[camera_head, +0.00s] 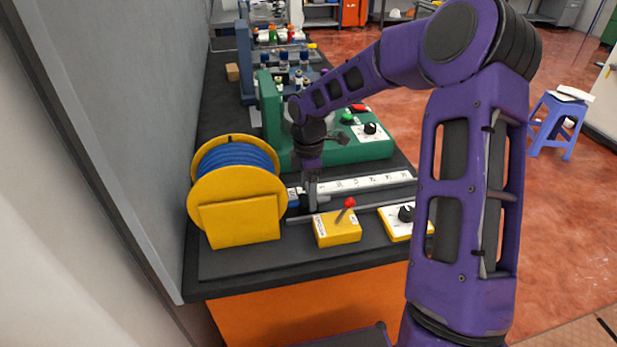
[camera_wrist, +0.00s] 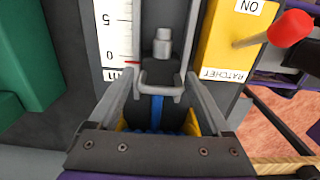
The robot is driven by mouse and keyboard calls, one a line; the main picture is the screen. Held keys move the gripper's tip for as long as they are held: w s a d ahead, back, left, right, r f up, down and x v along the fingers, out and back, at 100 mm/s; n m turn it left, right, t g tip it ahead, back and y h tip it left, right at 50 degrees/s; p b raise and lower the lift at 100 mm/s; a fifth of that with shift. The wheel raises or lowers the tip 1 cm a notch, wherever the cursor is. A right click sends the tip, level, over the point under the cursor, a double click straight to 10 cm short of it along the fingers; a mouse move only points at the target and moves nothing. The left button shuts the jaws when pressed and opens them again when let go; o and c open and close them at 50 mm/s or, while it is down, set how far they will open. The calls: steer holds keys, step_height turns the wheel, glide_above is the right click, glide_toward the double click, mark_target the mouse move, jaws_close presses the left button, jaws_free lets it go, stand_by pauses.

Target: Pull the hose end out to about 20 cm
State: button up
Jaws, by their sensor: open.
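The hose reel (camera_head: 208,217) is a yellow drum with blue hose wound on it, at the left of the bench. In the wrist view, the hose end shows as a grey metal tip (camera_wrist: 163,43) on a dark collar, with blue hose (camera_wrist: 157,112) behind it. My gripper (camera_wrist: 160,80) is open, with one finger on each side of the collar; I cannot tell whether they touch it. In the head view my gripper (camera_head: 311,206) points down just right of the reel and hides the hose end. A white ruler (camera_head: 365,183) runs rightward; the tip is near its zero mark.
A yellow ratchet box (camera_head: 337,230) with a red-knobbed lever (camera_head: 349,203) stands close in front of my gripper. A knob box (camera_head: 397,225) is to its right. A green machine (camera_head: 360,152) stands behind the ruler. A grey wall is at the left.

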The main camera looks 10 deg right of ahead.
steer(key=shift+f, duration=0.65)
steer(key=c, duration=1.3)
steer(key=shift+d, duration=0.1)
jaws_close()
